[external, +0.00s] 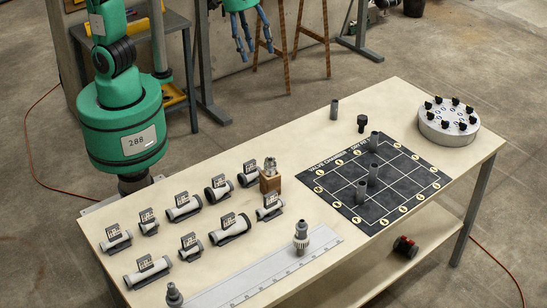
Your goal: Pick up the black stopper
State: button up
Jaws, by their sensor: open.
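A black stopper (361,123) stands upright on the table behind the dark grid mat, apart from the things around it. More small black pieces stand around the top of a round grey holder (447,127) at the right end of the table. My gripper (254,50) is at the top of the external view, green with blue fingers. Its fingers are spread and empty, well up and to the left of the black stopper.
Grey pipe pieces stand on the dark grid mat (350,208), and another grey pipe (334,109) stands left of the stopper. Several labelled pipe parts (184,209) fill the table's left half. A long ruler (265,277) lies along the front.

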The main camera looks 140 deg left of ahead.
jog(key=w+a+f+n+g+p, duration=0.1)
jog(key=w+a+f+n, duration=0.2)
jog(key=a, duration=0.5)
jog(key=w+a+f+n, duration=0.2)
jog(key=w+a, duration=0.1)
jog(key=a, duration=0.4)
jog(key=n+g+h+p, duration=0.1)
jog(key=n+g+p, duration=0.15)
jog(key=n, duration=1.25)
send_over(363, 117)
notch_tip(363, 117, down, 30)
jog(key=shift+a, duration=0.1)
jog(key=shift+f, duration=4.2)
jog(key=shift+f, duration=2.65)
